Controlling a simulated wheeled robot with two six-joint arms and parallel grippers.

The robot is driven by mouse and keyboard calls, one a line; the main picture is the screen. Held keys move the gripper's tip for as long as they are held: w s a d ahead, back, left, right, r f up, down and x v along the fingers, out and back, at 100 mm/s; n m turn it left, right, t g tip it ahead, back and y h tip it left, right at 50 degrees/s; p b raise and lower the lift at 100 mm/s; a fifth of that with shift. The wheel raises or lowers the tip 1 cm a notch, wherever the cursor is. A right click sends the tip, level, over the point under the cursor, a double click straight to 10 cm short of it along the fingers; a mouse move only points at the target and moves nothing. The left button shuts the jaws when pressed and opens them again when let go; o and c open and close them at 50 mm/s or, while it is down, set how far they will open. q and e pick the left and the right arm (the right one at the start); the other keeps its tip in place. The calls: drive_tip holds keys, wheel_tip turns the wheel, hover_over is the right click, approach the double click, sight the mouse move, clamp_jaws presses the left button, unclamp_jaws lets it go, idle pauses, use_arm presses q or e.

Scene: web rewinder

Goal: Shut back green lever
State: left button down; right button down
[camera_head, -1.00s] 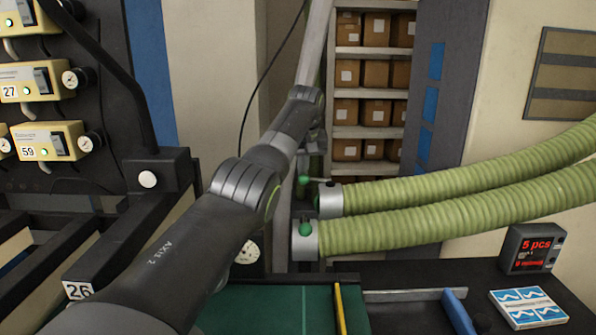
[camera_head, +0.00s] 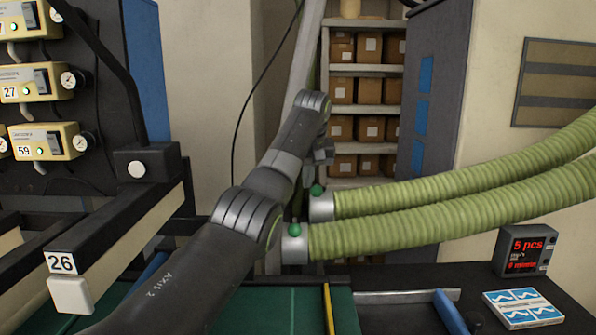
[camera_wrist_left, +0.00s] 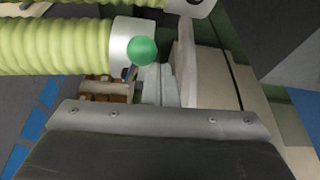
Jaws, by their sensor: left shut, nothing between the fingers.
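Two green-knobbed levers sit on the metal collars of two ribbed green hoses in the head view. The back green lever (camera_head: 317,191) stands up over the back collar (camera_head: 321,207). The front green lever (camera_head: 295,229) stands up over the front collar (camera_head: 295,245). My left gripper (camera_head: 322,158) is shut and empty just above the back knob; I cannot tell whether they touch. In the left wrist view one green knob (camera_wrist_left: 142,51) shows in front of a collar, with the fingertips not clearly visible. My right gripper is not in view.
The back hose (camera_head: 450,190) and front hose (camera_head: 430,232) run off to the right. A black frame marked 26 (camera_head: 62,263) stands at left. A display (camera_head: 526,250) and a blue-and-white card (camera_head: 524,309) are on the dark table. Shelves with boxes (camera_head: 343,90) stand behind.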

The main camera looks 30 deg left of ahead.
use_arm(q)
drive_tip(key=shift+d+n+p, duration=0.4)
drive_tip(key=shift+n+p, duration=0.1)
drive_tip(key=shift+d+f+n, duration=0.1)
drive_tip(key=shift+d+n, duration=0.2)
drive_tip(key=shift+d, duration=0.15)
drive_tip(key=shift+w+d, duration=0.1)
drive_tip(key=shift+d, duration=0.05)
drive_tip(key=shift+p, duration=0.3)
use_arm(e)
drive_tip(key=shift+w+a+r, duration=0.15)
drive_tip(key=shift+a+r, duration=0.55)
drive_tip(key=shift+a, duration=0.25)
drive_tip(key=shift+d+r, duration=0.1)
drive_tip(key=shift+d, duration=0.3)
